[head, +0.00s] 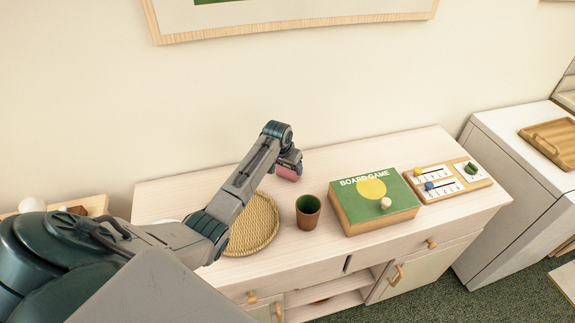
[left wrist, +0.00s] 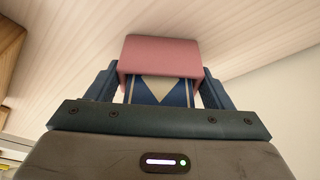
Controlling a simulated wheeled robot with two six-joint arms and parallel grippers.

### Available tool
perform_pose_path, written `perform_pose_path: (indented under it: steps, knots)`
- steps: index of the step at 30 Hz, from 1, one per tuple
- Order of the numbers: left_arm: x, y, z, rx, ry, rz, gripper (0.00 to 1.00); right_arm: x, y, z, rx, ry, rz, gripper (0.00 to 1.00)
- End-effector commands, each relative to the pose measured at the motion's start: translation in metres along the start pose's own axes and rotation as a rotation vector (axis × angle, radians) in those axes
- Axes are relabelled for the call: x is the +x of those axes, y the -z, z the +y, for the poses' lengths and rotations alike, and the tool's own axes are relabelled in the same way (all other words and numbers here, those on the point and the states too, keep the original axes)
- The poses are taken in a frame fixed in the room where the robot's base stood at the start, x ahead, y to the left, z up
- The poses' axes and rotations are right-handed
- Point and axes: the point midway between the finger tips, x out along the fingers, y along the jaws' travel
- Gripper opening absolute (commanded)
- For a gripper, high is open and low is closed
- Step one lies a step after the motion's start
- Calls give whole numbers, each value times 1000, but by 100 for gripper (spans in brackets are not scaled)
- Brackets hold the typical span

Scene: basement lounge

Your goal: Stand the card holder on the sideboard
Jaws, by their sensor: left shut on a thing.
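The card holder (head: 288,173) looks like a small pink block in the head view, at the end of my left arm over the back middle of the sideboard (head: 335,166). In the left wrist view, the pink card holder (left wrist: 160,58) sits between the two fingers, with a blue and cream patterned part below the pink. My left gripper (head: 290,162) is shut on it. The sideboard's pale wood top (left wrist: 60,62) fills much of the wrist view behind it. I cannot tell whether the holder touches the top. My right gripper is not in view.
A round woven mat (head: 262,226) lies left of a dark green and brown cup (head: 308,212). A green board game box (head: 352,198) with a small knob-like piece on top and a wooden score tray (head: 437,191) stand to the right. The top behind the cup is clear.

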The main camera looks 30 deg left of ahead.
Motion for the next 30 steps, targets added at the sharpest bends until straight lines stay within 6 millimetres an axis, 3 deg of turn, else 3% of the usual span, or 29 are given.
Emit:
perform_pose_path:
  steps: [3, 4, 6, 7, 15, 20, 30]
  knots:
    - [3, 0, 0, 0, 0, 1, 52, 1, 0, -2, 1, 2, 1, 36]
    - [2, 0, 0, 0, 0, 1, 80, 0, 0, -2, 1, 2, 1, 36]
    - [2, 0, 0, 0, 0, 1, 94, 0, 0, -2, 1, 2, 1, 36]
    - [2, 0, 0, 0, 0, 1, 96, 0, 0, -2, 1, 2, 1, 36]
    - [1, 0, 0, 0, 0, 1, 96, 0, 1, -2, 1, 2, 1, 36]
    - [-10, 1, 0, 1, 0, 3, 96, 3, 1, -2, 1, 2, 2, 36]
    - [-78, 1, -1, 1, 2, 5, 96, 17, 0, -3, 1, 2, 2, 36]
